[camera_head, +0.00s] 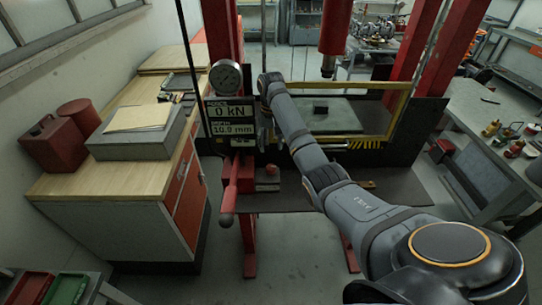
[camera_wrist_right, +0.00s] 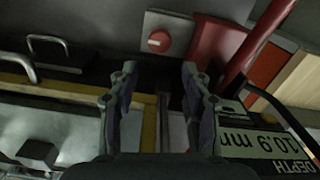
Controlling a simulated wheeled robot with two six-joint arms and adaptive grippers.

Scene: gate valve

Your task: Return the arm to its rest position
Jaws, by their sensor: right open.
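My right gripper (camera_wrist_right: 157,76) is open and empty in the right wrist view, with a clear gap between its two fingers. A round red knob (camera_wrist_right: 159,40) on a grey plate shows beyond the fingertips, apart from them. In the head view my right arm reaches from the lower right to the front of the press, left of its middle. The gripper end there is small and dark beside the display (camera_head: 233,123), which reads 0 kN and about 10.9 mm. My left gripper is not in view.
The red press frame (camera_head: 222,35) carries a dial gauge (camera_head: 225,77), a yellow-framed guard (camera_head: 404,105) and a red lever (camera_head: 229,200). A wooden-topped bench (camera_head: 100,185) stands left, a grey workbench (camera_head: 480,130) right. Open floor lies in front of the press.

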